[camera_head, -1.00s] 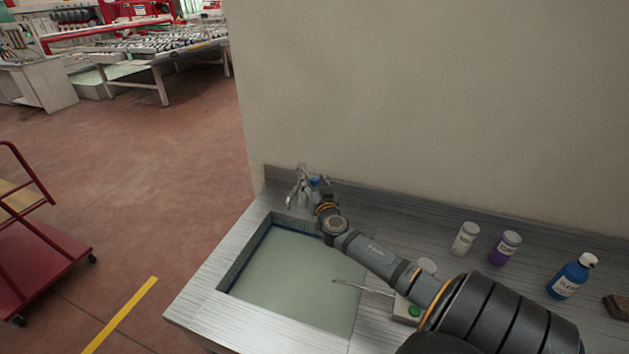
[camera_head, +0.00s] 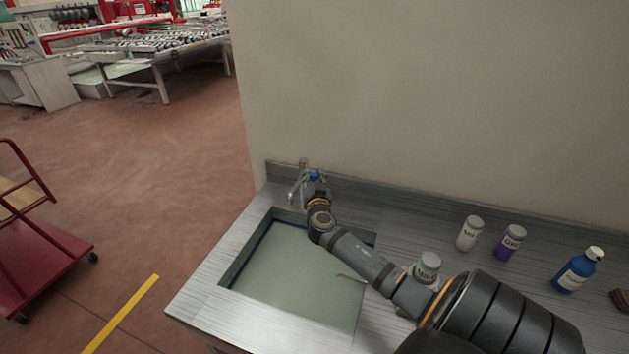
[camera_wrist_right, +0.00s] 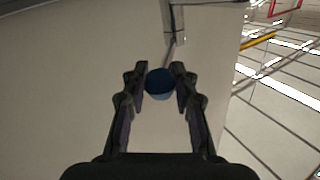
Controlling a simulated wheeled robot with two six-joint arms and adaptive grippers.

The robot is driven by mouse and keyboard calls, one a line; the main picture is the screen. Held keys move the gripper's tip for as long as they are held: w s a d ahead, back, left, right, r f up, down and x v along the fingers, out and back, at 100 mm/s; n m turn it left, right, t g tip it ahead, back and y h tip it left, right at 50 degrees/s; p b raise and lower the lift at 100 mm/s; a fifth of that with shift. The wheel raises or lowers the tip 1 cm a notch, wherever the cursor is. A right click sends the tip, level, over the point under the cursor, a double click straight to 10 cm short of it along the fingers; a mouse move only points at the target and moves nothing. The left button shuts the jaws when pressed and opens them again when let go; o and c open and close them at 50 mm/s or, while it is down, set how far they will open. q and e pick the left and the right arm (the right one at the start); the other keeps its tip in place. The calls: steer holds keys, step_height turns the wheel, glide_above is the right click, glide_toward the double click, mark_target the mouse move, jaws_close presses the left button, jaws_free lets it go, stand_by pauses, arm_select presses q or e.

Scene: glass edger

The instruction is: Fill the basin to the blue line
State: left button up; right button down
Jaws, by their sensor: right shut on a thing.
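The basin (camera_head: 236,268) is a rectangular sink set in the grey counter. Pale green water (camera_head: 290,275) fills much of it, and a dark blue line (camera_head: 262,238) shows on its inner wall just above the water at the back left. My arm hides the right side. The metal tap (camera_head: 303,168) stands behind the basin; I cannot make out a stream from its spout. My right gripper (camera_head: 317,188) is at the tap, shut on its blue knob (camera_head: 314,176). In the right wrist view the knob (camera_wrist_right: 160,84) sits between the fingertips. My left gripper is not in view.
A green-labelled jar (camera_head: 428,266) stands beside my right arm. A white jar (camera_head: 468,234), a purple jar (camera_head: 510,242), a blue bottle (camera_head: 578,271) and a brown block (camera_head: 621,299) stand further right. A wall rises behind the counter. A red cart (camera_head: 40,258) is on the floor left.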

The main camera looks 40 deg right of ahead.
steer(key=w+a+m+g+h+b, duration=0.1)
steer(key=b, duration=0.1)
steer(key=a+m+g+h+b, duration=0.1)
steer(key=m+g+h+b, duration=0.1)
steer(key=b, duration=0.1)
steer(key=shift+w+a+f, duration=0.1)
steer(key=shift+w+a, duration=0.3)
steer(key=c, duration=1)
jaws_free()
steer(key=shift+s, duration=0.1)
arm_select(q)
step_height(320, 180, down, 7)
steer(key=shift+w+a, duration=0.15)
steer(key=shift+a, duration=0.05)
arm_select(e)
steer(key=v, duration=1.2)
steer(key=shift+a, duration=0.1)
